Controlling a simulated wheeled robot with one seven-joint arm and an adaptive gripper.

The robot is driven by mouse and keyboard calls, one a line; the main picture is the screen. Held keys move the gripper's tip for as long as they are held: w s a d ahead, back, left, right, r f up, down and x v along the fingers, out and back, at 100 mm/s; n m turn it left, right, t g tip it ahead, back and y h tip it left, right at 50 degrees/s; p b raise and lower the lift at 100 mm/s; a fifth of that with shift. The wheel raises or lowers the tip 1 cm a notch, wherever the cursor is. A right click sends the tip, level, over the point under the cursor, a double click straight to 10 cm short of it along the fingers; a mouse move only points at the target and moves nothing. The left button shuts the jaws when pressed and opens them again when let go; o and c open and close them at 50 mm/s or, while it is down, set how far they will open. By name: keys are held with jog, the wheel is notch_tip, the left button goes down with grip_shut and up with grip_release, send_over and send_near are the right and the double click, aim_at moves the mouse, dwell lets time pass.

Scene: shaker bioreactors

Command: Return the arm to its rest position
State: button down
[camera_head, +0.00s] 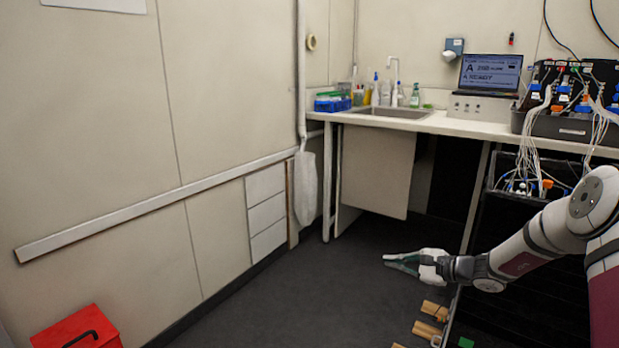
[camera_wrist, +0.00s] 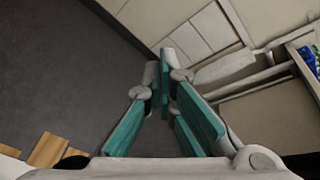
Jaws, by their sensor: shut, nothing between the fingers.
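My arm (camera_head: 535,245) reaches in from the right edge of the head view and points left. My gripper (camera_head: 388,261) is at its end, above the dark floor and in front of the bench. Its teal-padded fingers also show in the wrist view (camera_wrist: 164,60), where they come together at the tips. The gripper is shut and nothing is seen between the fingers.
A white bench (camera_head: 450,124) with a sink (camera_head: 393,113), laptop (camera_head: 490,74) and cabled equipment (camera_head: 575,125) stands behind the arm. Wooden blocks (camera_head: 427,330) lie below the gripper. A red box (camera_head: 80,330) sits at lower left. The floor (camera_head: 300,300) left of the gripper is clear.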

jog(key=s+a+r+n+g, duration=0.5)
jog(key=s+a+r+n, duration=0.2)
jog(key=s+a+r, duration=0.3)
jog(key=s+a+r+n+g+h, duration=0.2)
jog(key=s+r, duration=0.3)
jog(key=s, duration=0.3)
jog(key=s+a+r+n+g+h, duration=0.1)
jog(key=s+a+r+n+g, duration=0.2)
jog(key=s, duration=0.6)
jog(key=s+d+r+n+t+h, duration=0.15)
jog(key=s+d+h, duration=0.3)
jog(key=s, duration=0.95)
jog(key=s+d+n+h, duration=0.35)
jog(key=s+d, duration=0.25)
jog(key=s, duration=0.9)
notch_tip(320, 180, up, 30)
jog(key=t+p, duration=0.3)
jog(key=p, duration=2.5)
jog(key=shift+w+d+r, duration=0.15)
jog(key=shift+w+d, duration=0.05)
jog(key=shift+w, duration=0.05)
jog(key=shift+t, duration=0.25)
